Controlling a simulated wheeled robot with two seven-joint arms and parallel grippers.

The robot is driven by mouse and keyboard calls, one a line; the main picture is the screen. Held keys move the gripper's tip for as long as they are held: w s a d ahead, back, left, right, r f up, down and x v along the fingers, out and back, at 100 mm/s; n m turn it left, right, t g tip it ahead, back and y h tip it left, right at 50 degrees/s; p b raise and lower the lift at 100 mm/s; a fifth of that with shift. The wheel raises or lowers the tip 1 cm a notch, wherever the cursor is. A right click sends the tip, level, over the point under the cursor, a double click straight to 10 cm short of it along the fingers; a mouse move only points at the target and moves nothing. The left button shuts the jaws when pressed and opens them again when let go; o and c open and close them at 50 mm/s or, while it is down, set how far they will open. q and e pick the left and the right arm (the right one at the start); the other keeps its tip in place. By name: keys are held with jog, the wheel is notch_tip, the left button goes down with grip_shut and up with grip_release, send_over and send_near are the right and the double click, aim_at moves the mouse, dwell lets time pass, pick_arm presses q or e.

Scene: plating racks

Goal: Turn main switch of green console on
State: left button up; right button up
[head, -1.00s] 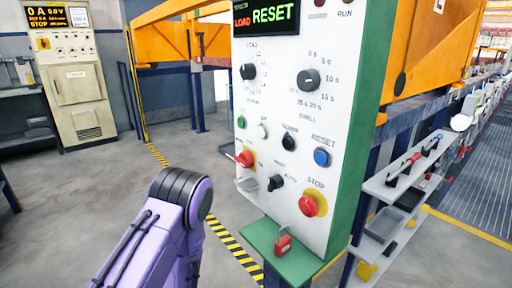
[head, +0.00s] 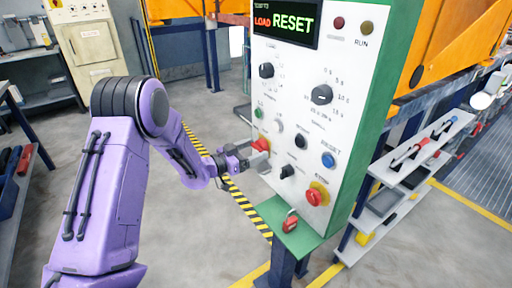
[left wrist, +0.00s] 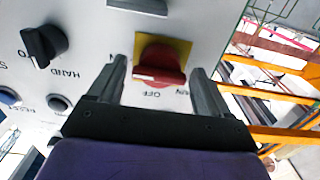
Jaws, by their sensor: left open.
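The green console's white front panel (head: 300,110) stands at the middle right of the head view. Its main switch (head: 262,144) is a red handle on a yellow plate at the panel's lower left. In the left wrist view, the red handle (left wrist: 158,74) lies crosswise, with OFF lettering beside it and another, partly hidden label to its right. My left gripper (head: 243,156) is open in front of the switch. Its two fingers stand on either side of the handle, with gaps showing; contact is not visible. My right gripper is not in view.
A red padlock (head: 291,222) sits on the console's green ledge (head: 305,240). Near the switch are a black hand/auto knob (head: 287,171) and a red STOP button (head: 315,196). A shelf with tools (head: 415,150) is at right.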

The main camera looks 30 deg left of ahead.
pick_arm(q)
jog(key=shift+w+d, duration=0.2)
jog(key=shift+w, duration=0.3)
jog(key=c, duration=0.9)
jog(key=shift+o, duration=0.3)
jog(key=shift+f+m+b, duration=0.3)
jog(key=shift+m+b, duration=0.3)
jog(key=shift+b, duration=0.35)
jog(key=shift+s+r+m, duration=0.1)
jog(key=shift+m, duration=0.2)
jog(key=shift+r, duration=0.1)
jog(key=o, duration=0.8)
jog(key=shift+o, duration=0.2)
